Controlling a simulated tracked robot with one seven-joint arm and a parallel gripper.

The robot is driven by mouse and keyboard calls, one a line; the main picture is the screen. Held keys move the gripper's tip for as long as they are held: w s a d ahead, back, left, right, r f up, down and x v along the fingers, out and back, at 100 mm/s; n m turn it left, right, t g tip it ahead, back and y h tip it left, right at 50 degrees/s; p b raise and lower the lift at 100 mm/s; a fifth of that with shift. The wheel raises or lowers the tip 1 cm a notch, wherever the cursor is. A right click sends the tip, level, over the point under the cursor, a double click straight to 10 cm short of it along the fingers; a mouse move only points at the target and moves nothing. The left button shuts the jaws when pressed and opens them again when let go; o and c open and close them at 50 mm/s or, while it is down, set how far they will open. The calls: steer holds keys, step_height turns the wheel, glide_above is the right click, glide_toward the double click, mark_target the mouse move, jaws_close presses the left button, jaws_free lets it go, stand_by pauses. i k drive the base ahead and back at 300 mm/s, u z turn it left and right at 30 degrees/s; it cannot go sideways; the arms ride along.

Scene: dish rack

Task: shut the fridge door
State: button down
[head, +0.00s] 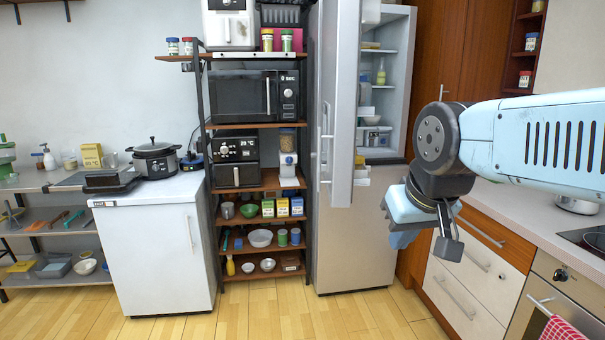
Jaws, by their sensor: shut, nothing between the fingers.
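The grey fridge (368,235) stands in the middle right with its tall upper door (343,110) open. The door sticks out toward me at the left of the fridge opening and shows nearly edge-on, with a long vertical handle (327,145) on its outer face. To its right the lit interior (392,80) shows shelves with a bottle and containers. The lower front of the fridge looks closed. My gripper (448,247) is shut and empty, in the air to the right of the open door and apart from it.
A wooden shelf rack with a microwave (255,97) stands left of the fridge. A white low cabinet (155,255) is further left. A counter with drawers (470,280) runs along the right. The wooden floor (290,318) in front is clear.

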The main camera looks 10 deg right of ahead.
mark_target(343, 21)
steer(key=u, duration=0.05)
steer(key=i, duration=1)
steer(key=z, duration=0.05)
